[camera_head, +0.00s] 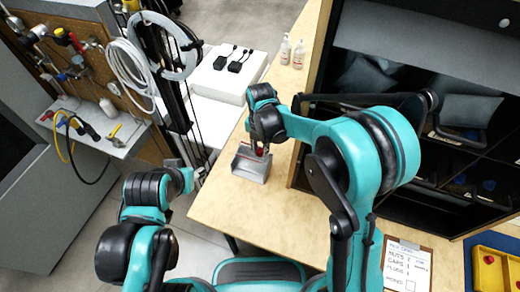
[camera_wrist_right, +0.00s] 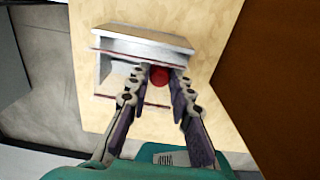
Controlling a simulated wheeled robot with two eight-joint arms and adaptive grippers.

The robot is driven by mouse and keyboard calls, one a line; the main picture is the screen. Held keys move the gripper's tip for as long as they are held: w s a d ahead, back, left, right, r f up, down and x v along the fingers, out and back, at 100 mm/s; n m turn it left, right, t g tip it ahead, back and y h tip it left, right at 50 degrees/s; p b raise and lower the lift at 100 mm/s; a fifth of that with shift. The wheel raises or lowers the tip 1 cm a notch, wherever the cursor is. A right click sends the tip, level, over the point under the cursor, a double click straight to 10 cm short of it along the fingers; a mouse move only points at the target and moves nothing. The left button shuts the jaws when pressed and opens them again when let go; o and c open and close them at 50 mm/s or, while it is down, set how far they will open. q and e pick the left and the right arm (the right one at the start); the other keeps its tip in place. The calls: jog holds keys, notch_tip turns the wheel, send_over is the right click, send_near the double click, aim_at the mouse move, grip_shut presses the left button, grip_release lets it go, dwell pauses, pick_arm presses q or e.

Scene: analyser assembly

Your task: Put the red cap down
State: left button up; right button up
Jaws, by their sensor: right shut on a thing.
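The red cap (camera_wrist_right: 158,77) shows as a small round red piece between the fingertips of my right gripper (camera_wrist_right: 158,86) in the right wrist view. That gripper is shut on it. In the head view, my right gripper (camera_head: 262,146) points down over the grey metal open box (camera_head: 250,169) on the wooden table, with a trace of red at its tips. The box also shows in the right wrist view (camera_wrist_right: 140,43), around and behind the fingers. I cannot tell whether the cap touches it. My left gripper (camera_head: 186,179) is off the table's left edge; its fingers are unclear.
The wooden table (camera_head: 222,208) has free room in front of the box. A black shelf unit (camera_head: 350,110) stands close on the right. Two white bottles (camera_head: 292,52) stand at the back. A clipboard (camera_head: 408,265) and a yellow tray (camera_head: 492,268) lie at the front right.

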aim_at(260, 151)
jog(key=shift+f+b, duration=0.5)
jog(key=shift+f, duration=0.1)
jog(key=o, duration=0.7)
jog(key=shift+r, duration=0.1)
jog(key=shift+r+p, duration=0.25)
jog(key=shift+p, duration=0.05)
notch_tip(260, 151, up, 13)
jog(key=p, duration=0.4)
jog(key=shift+f, duration=0.15)
